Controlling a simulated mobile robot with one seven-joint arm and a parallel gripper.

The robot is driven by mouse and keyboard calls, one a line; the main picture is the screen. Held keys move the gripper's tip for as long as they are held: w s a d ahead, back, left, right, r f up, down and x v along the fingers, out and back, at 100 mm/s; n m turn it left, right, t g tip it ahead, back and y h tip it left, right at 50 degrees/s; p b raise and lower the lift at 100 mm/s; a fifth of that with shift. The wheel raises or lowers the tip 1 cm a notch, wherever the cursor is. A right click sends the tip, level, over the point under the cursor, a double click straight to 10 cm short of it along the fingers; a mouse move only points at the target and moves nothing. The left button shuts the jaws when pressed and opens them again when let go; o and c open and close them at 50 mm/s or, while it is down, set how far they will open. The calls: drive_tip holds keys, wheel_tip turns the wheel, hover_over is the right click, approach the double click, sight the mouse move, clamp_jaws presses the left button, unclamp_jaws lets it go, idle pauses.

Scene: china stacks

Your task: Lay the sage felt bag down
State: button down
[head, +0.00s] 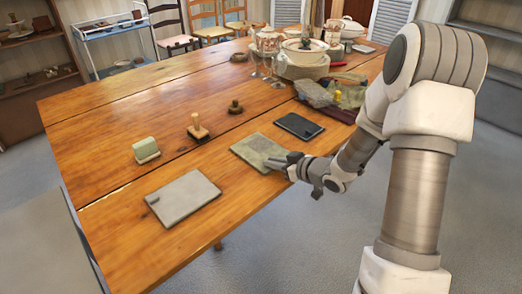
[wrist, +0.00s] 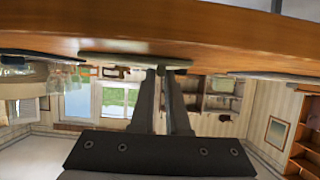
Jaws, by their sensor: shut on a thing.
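The sage felt bag (head: 254,150) is a flat, mottled grey-green rectangle near the table's right-hand edge. It lies level, on the tabletop or just above it; I cannot tell which. My gripper (head: 284,163) reaches in from the right and is shut on the bag's near right edge. In the wrist view the bag shows as a thin green strip (wrist: 120,59) along the table, at the tips of my gripper's two fingers (wrist: 164,72). The fingers hide a little of its edge.
A light grey flat case (head: 183,198) lies nearer on the wooden table (head: 130,115), and a dark flat case (head: 299,126) lies just beyond the bag. A sage block (head: 145,150) and a wooden-handled stamp (head: 198,130) stand leftward. Glasses and china (head: 303,52) crowd the far end.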

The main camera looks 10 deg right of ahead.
drive_tip(key=shift+r+p, duration=2.55)
drive_tip(key=shift+r, duration=0.25)
